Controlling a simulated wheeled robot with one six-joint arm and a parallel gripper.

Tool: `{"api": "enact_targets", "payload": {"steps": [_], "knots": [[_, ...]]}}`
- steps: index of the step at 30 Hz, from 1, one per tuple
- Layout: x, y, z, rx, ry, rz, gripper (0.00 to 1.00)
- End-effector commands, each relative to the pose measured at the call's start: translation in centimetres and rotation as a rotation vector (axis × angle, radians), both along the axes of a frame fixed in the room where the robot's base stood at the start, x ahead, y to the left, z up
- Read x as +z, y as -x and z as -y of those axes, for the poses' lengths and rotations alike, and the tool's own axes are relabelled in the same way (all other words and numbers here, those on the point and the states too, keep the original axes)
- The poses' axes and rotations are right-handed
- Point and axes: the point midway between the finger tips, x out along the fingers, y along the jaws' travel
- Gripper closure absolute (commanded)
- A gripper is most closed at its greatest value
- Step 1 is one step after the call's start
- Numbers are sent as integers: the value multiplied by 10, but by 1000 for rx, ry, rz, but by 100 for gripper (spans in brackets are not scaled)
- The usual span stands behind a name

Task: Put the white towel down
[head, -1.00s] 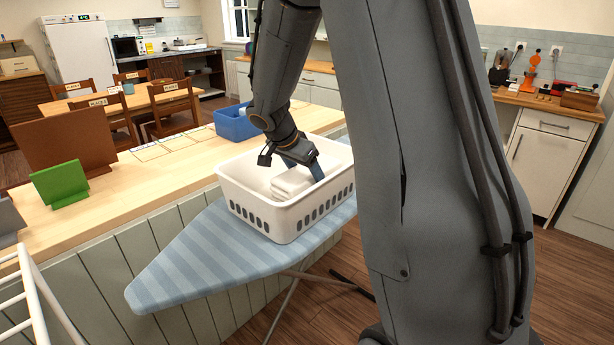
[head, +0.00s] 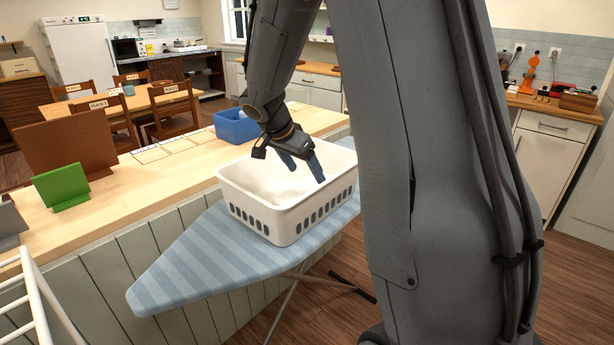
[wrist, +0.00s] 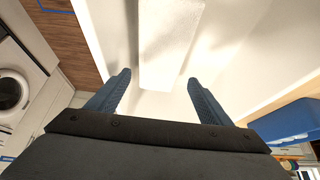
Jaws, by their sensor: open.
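The white laundry basket (head: 262,212) stands on the blue striped ironing board (head: 190,262). My gripper (head: 303,170) is open, with its fingers pointing down over the basket at about rim height. In the wrist view, the white towel (wrist: 170,40) is a folded, oblong bundle lying inside the basket. It is ahead of and between my spread fingers (wrist: 159,80), and neither finger visibly touches it. In the head view I cannot make out the towel; the basket's near wall and my gripper may hide it.
A blue bin (head: 237,125) stands on the wooden counter (head: 135,180) just behind the basket. A green stand (head: 62,186) and a brown board (head: 70,145) are on the counter at left. A white rack (head: 35,290) is at lower left.

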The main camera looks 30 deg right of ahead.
Motion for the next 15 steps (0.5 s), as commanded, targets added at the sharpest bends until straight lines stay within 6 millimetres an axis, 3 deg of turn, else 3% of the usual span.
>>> {"api": "enact_targets", "payload": {"steps": [9,15], "knots": [[54,10,-31,1,0,3,27],[75,15,-42,0,0,-1,27]]}}
